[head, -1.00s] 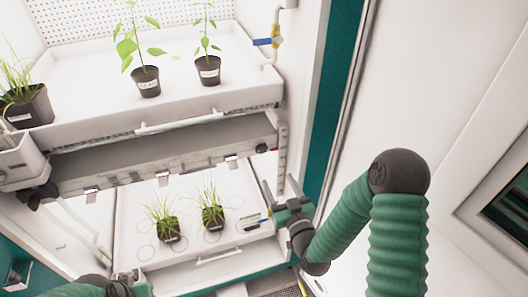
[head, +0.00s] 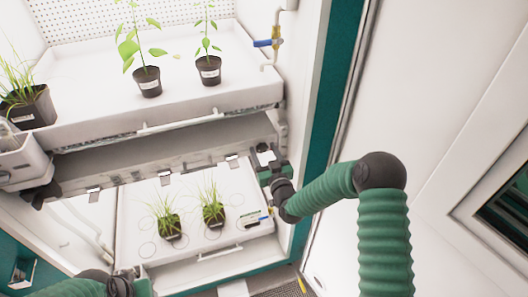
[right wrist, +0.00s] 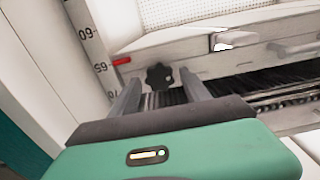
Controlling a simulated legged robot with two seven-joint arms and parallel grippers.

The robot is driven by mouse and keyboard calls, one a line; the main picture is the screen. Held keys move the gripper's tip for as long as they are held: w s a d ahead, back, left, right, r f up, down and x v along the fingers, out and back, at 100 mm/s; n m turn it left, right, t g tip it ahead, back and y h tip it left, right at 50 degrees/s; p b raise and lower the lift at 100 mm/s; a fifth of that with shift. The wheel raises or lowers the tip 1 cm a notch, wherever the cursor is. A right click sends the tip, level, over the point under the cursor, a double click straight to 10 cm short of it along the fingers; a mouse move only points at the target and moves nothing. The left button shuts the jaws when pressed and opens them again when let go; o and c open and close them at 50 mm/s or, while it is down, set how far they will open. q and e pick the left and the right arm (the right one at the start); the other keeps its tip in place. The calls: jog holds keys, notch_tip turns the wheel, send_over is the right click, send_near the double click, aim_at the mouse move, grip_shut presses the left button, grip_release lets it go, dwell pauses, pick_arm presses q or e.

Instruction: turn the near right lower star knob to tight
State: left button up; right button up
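The black star knob (right wrist: 160,76) shows in the right wrist view on the pale front rail of the upper shelf, beside the marked post. My right gripper (right wrist: 161,78) is open, with one grey finger on each side of the knob in that picture. I cannot tell whether the fingers touch it. In the head view my right gripper (head: 268,158) is at the right end of the rail below the upper tray; the knob is hard to make out there. My left gripper (head: 133,279) is at the bottom left edge, its fingers unclear.
The upper tray (head: 100,118) holds potted plants above the rail. The lower tray (head: 190,245) holds two grass pots, with small pens at its right. A numbered post (right wrist: 92,50) with a red pointer (right wrist: 121,61) stands left of the knob. A blue-handled valve (head: 263,43) is higher up.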

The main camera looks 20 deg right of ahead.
grip_shut()
jog(key=shift+m, duration=0.3)
jog(key=m+b, duration=0.1)
jog(key=m, duration=0.2)
jog(key=shift+d+f+b, duration=0.1)
jog(key=shift+f+b, duration=0.05)
jog(key=shift+b, duration=0.25)
jog(key=m+b, duration=0.1)
jog(key=m, duration=0.4)
jog(key=m+b, duration=0.1)
jog(key=m, duration=0.3)
jog(key=shift+d+f+m, duration=0.1)
jog(key=shift+d+m, duration=0.05)
jog(key=shift+m, duration=0.15)
jog(key=m+b, duration=0.1)
jog(key=m, duration=0.3)
jog(key=shift+f+m, duration=0.1)
jog(key=shift+m, duration=0.3)
